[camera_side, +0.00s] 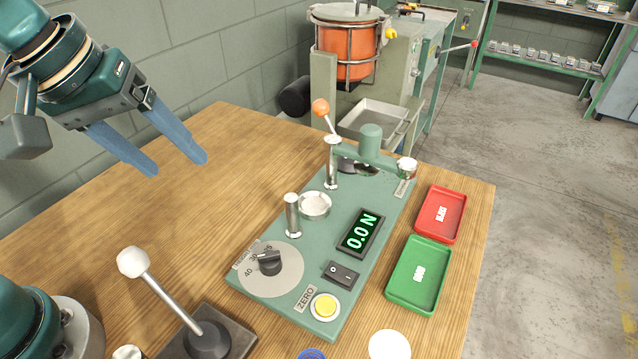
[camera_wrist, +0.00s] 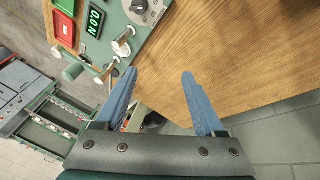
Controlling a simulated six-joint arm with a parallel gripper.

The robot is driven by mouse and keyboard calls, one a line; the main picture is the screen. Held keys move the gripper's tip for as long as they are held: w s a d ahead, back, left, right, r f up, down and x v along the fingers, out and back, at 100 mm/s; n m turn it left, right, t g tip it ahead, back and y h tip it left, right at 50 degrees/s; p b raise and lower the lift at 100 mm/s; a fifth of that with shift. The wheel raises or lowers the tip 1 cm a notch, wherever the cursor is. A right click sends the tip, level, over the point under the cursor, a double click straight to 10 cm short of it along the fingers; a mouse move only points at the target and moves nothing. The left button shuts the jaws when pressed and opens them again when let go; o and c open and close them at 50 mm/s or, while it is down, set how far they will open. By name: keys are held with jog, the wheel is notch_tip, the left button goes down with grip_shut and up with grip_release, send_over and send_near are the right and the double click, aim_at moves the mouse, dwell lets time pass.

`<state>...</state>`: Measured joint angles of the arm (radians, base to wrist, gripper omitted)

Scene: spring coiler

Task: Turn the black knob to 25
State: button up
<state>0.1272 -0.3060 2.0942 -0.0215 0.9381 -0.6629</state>
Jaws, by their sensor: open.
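The black knob (camera_side: 269,262) sits on a round grey dial with printed numbers, at the near left of the green panel (camera_side: 325,228). In the side view 40 and 30 are readable on the dial; the exact setting is hard to tell. The knob also shows at the top edge of the wrist view (camera_wrist: 138,6). My gripper (camera_side: 182,168) is open and empty, with blue fingers, above the table to the left of the panel and well apart from the knob. The wrist view shows its two fingers spread (camera_wrist: 160,74) over the table edge.
The panel carries a display (camera_side: 361,233) reading 0.0 N, a rocker switch (camera_side: 341,273), a yellow button (camera_side: 325,306), metal posts and an orange-tipped lever (camera_side: 321,107). A white-balled lever (camera_side: 133,262) stands near the knob. Red (camera_side: 441,214) and green (camera_side: 418,275) trays lie right. Table left of the panel is clear.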

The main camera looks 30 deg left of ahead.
jog(key=w+d+f+n+g, duration=0.1)
jog(key=w+d+f+g, duration=0.2)
jog(key=w+d+f, duration=0.25)
jog(key=g, duration=0.1)
send_over(267, 254)
notch_tip(267, 254, down, 6)
jog(key=shift+a+r, duration=0.15)
jog(key=shift+r, duration=0.05)
jog(key=shift+s+f, duration=0.1)
jog(key=shift+f, duration=2.45)
jog(key=shift+m, duration=0.3)
grip_shut()
